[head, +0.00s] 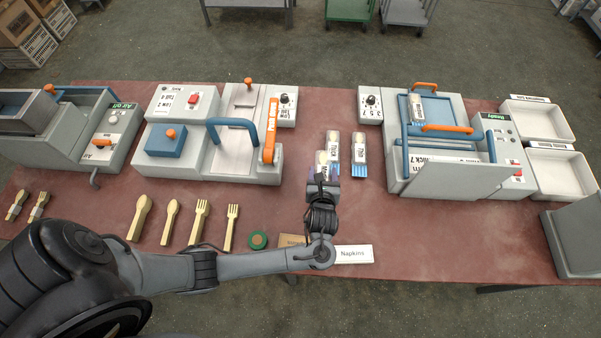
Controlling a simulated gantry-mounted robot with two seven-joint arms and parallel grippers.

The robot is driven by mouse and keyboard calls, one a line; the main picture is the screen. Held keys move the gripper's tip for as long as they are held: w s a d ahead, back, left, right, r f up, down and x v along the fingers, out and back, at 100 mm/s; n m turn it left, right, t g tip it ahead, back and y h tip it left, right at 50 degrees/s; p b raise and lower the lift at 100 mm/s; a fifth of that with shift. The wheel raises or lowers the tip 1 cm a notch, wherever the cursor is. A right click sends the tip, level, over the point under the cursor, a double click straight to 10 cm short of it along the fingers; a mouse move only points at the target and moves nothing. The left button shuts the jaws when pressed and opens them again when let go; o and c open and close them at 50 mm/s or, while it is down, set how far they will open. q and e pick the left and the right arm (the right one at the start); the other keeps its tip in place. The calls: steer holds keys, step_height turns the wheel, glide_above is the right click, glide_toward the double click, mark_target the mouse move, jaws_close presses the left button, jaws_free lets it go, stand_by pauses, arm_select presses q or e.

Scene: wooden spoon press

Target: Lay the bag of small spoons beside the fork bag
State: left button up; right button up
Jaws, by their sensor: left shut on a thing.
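My left gripper (323,184) reaches over the middle of the table and is shut on a small clear bag with a pale label (321,160). The gripper hides the near part of this bag. A second labelled bag (332,143) lies just behind it, overlapping it in the picture. A third bag with a blue striped end (359,150) lies a little to the right, apart from the gripper. The labels are too small to read surely, so I cannot tell which bag holds small spoons or forks. My right gripper is not in view.
A press with an orange handle (268,130) stands left of the bags. A blue-topped sealing machine (450,160), with another bag (416,107) on it, stands right. Loose wooden cutlery (171,220) and a Napkins card (354,254) lie in front. White trays (560,170) stand far right.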

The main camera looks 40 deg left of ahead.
arm_select(q)
steer(key=b, duration=0.3)
glide_above(302, 178)
steer(key=f, duration=0.4)
steer(key=shift+w+d+f, duration=0.1)
steer(key=shift+d+f, duration=0.2)
steer(key=shift+d, duration=0.05)
steer(key=shift+a+f, duration=0.2)
steer(key=shift+a, duration=0.15)
steer(key=shift+f+b, duration=0.75)
steer(key=shift+f, duration=1.25)
steer(key=shift+f, duration=0.1)
steer(key=o, duration=1)
